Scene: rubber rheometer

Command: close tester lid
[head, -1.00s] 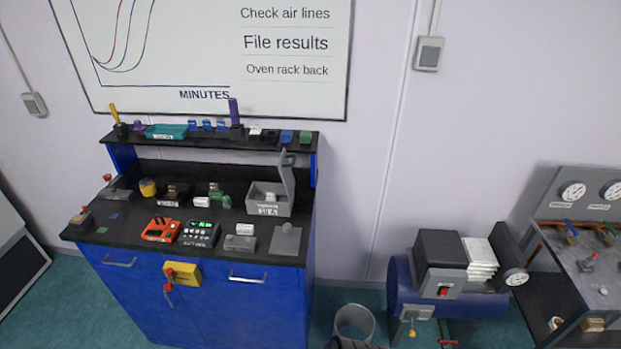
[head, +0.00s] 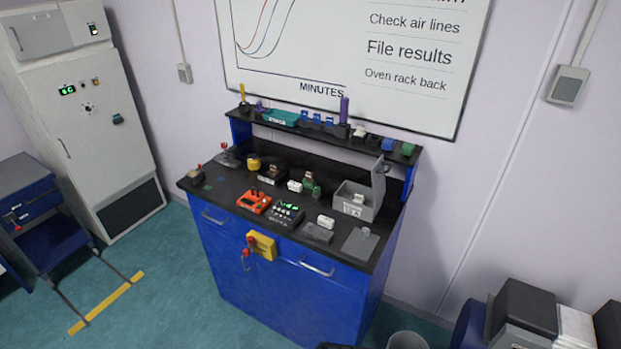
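A grey box-shaped tester (head: 357,201) stands at the right end of the black-topped blue bench in the head view. Its lid (head: 379,180) stands up, open, at the box's right side. A small pale item shows inside the box. A flat grey plate with a knob (head: 360,243) lies on the bench in front of the tester. Neither of my grippers shows in the view.
The blue bench (head: 280,292) has a raised back shelf (head: 291,124) with small items. A tall white cabinet (head: 80,130) stands left. Floor is clear before the bench.

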